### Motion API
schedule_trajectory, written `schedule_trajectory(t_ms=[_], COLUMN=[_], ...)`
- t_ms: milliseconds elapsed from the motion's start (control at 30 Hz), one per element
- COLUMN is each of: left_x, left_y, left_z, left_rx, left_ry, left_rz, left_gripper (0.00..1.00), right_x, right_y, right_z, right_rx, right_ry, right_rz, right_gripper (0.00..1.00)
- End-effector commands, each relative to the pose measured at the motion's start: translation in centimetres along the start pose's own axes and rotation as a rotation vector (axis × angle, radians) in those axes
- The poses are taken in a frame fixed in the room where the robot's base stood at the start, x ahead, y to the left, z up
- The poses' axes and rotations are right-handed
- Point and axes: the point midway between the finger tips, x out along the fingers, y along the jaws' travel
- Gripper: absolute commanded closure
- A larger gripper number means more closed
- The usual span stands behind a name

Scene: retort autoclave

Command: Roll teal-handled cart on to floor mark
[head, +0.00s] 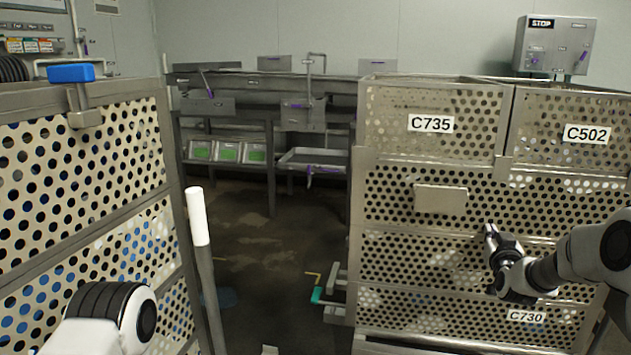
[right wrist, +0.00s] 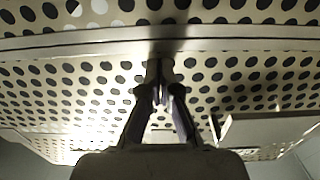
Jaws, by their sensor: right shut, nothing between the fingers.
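A cart stacked with perforated metal crates (head: 440,200) stands at the right in the head view, labelled C735, C502 and C730. A teal handle (head: 317,295) shows low at its left edge. A yellow corner mark (head: 313,277) shows on the floor just behind that handle. My right gripper (head: 490,230) is in front of the crates' perforated face, shut and empty. In the right wrist view the fingers (right wrist: 160,92) point at the perforated panel (right wrist: 80,90), close under a horizontal rail. I cannot tell whether they touch it. My left arm shows at lower left; its gripper is out of view.
Another perforated crate stack (head: 80,190) with a blue block (head: 71,73) fills the left. A white-topped post (head: 198,217) stands beside it. A steel bench (head: 270,100) with trays stands behind. Open, stained floor (head: 260,240) lies between the stacks. A STOP box (head: 553,46) is on the wall.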

Motion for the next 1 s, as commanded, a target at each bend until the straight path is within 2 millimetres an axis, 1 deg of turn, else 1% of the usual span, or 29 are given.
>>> schedule_trajectory(t_ms=[433, 533, 667, 767, 1000], left_x=[0.0, 0.5, 1.2, 0.8, 0.8], left_y=[0.0, 0.0, 0.0, 0.0, 0.0], left_z=[0.0, 0.0, 0.0, 0.0, 0.0], left_rx=[0.0, 0.0, 0.0, 0.0, 0.0], left_ry=[0.0, 0.0, 0.0, 0.0, 0.0], left_rz=[0.0, 0.0, 0.0, 0.0, 0.0], left_gripper=[1.0, 1.0, 1.0, 1.0, 1.0], right_x=[0.1, 1.1, 3.3, 3.3, 3.2], right_y=[0.0, 0.0, 0.0, 0.1, 0.0], right_z=[0.1, 0.3, 0.1, -0.5, -0.3], right_rx=[0.0, -0.002, -0.001, 0.001, 0.001], right_ry=[-0.001, 0.0, 0.006, 0.008, 0.006], right_rz=[0.0, 0.0, 0.001, 0.001, 0.001], right_gripper=[1.0, 1.0, 1.0, 1.0, 1.0])
